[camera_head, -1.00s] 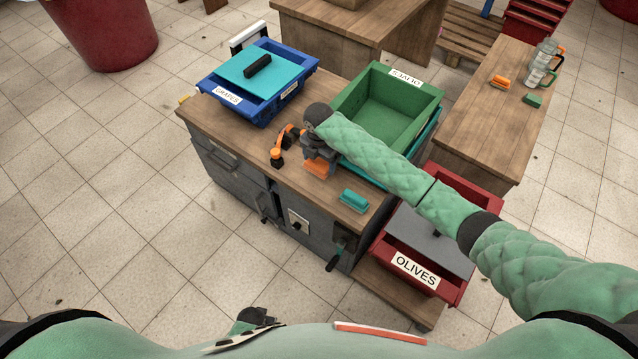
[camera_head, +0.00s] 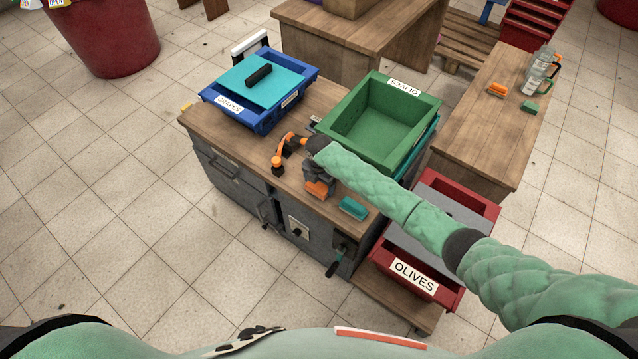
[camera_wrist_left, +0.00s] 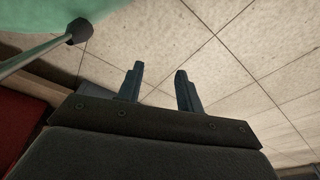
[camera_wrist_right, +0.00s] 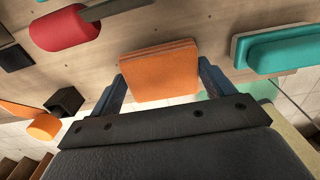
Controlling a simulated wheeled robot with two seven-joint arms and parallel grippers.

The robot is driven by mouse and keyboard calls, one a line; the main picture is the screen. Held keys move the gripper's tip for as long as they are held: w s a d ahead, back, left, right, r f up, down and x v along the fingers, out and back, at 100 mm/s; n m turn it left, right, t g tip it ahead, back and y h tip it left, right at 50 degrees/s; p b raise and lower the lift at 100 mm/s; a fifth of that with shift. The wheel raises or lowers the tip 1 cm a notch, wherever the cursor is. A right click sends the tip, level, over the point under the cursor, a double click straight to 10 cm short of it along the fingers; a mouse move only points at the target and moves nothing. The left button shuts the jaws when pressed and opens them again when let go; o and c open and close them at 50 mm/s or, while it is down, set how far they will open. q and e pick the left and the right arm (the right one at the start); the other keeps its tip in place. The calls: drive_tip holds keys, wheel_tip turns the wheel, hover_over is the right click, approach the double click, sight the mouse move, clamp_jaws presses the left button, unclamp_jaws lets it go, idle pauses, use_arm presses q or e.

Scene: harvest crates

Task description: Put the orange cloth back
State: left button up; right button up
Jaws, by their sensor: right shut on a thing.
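The orange cloth (camera_wrist_right: 160,70) is a flat folded block between the fingers of my right gripper (camera_wrist_right: 163,85), which is shut on it. In the head view the orange cloth (camera_head: 317,188) shows just below my right gripper (camera_head: 318,180), over the front of the wooden counter top (camera_head: 240,134). I cannot tell whether the cloth touches the counter. A teal cloth (camera_head: 353,208) lies on the counter to its right; it also shows in the right wrist view (camera_wrist_right: 275,50). My left gripper (camera_wrist_left: 159,80) is open and empty above the tiled floor.
An orange-and-black tool (camera_head: 284,152) lies left of my right gripper. The blue grapes crate (camera_head: 237,121) and the empty green olives crate (camera_head: 378,157) stand on the counter. A side table (camera_head: 480,140) holds another orange block (camera_head: 497,89), a green block (camera_head: 528,107) and bottles (camera_head: 540,72).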

sight(318, 183)
drive_tip(key=shift+f+p, duration=0.35)
drive_tip(key=shift+f, duration=0.25)
use_arm(q)
drive_tip(key=shift+s+a+f, duration=0.55)
drive_tip(key=shift+s+f, duration=0.05)
drive_tip(key=shift+f, duration=0.25)
use_arm(e)
drive_tip(key=shift+f, duration=0.25)
drive_tip(key=o, duration=0.8)
use_arm(q)
drive_tip(key=shift+r, duration=0.15)
use_arm(e)
drive_tip(key=shift+f+b, duration=0.1)
drive_tip(key=shift+b, duration=0.3)
drive_tip(key=r+b, duration=0.1)
drive_tip(key=r, duration=0.1)
drive_tip(key=r+b, duration=0.1)
drive_tip(key=r, duration=0.1)
drive_tip(key=r+b, duration=0.1)
drive_tip(key=r, duration=0.1)
drive_tip(key=shift+w+a+r, duration=0.2)
drive_tip(key=shift+w+r, duration=0.05)
use_arm(q)
drive_tip(key=w+d+r, duration=0.3)
drive_tip(key=r, duration=0.4)
drive_tip(key=shift+w+d, duration=0.15)
drive_tip(key=shift+w, duration=0.2)
use_arm(e)
drive_tip(key=shift+r, duration=0.75)
